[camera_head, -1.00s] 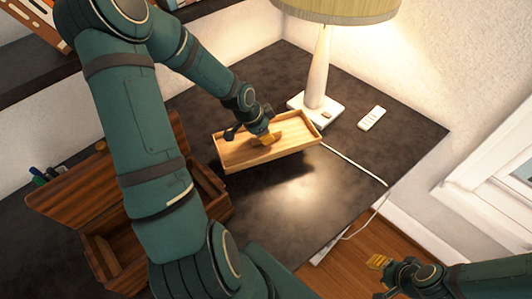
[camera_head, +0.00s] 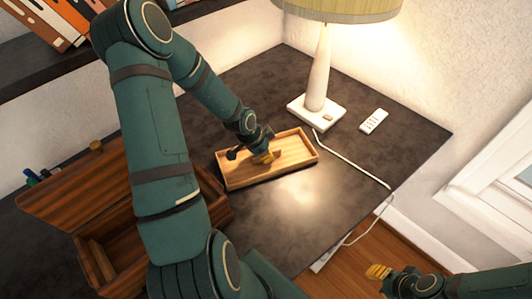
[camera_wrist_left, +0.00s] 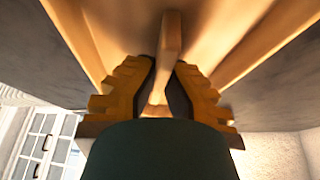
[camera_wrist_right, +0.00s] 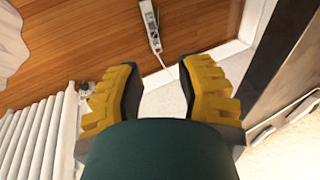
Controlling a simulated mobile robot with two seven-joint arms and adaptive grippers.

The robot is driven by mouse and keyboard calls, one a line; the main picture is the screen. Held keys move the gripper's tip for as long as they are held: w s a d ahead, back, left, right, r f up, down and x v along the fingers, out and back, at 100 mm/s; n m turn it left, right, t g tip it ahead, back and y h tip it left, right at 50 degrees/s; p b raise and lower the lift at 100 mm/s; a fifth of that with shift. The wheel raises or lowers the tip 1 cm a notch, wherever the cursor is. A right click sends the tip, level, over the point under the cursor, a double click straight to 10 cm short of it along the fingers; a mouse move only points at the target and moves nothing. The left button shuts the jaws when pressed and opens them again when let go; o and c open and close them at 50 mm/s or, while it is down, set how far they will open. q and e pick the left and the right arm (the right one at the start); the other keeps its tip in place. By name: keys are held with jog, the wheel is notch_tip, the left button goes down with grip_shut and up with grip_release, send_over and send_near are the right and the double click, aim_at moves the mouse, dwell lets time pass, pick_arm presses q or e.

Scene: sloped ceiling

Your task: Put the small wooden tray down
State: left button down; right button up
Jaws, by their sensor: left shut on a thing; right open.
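The small wooden tray (camera_head: 240,180) is a light, shallow rectangular box in the head view, at the middle of the dark desk. It looks level and at or very near the desk top; I cannot tell whether it touches. My left gripper (camera_head: 268,155) is over the tray and shut on its upright wooden piece. The left wrist view shows that piece (camera_wrist_left: 170,45) between the yellow fingers (camera_wrist_left: 165,90). My right gripper (camera_head: 378,273) is open and empty, off the desk's front right side; its fingers also show in the right wrist view (camera_wrist_right: 158,90).
A lamp with a white base (camera_head: 317,112) stands behind the tray, and a white remote (camera_head: 373,121) lies to its right. A white cable (camera_head: 350,163) runs across the desk. An open dark wooden box (camera_head: 70,200) stands at left. The desk's front right is clear.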

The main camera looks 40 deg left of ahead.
pick_arm(q)
jog(key=c, duration=1.1)
grip_release()
jog(key=shift+c, duration=0.2)
jog(key=p+v, duration=0.5)
jog(key=v, duration=0.7)
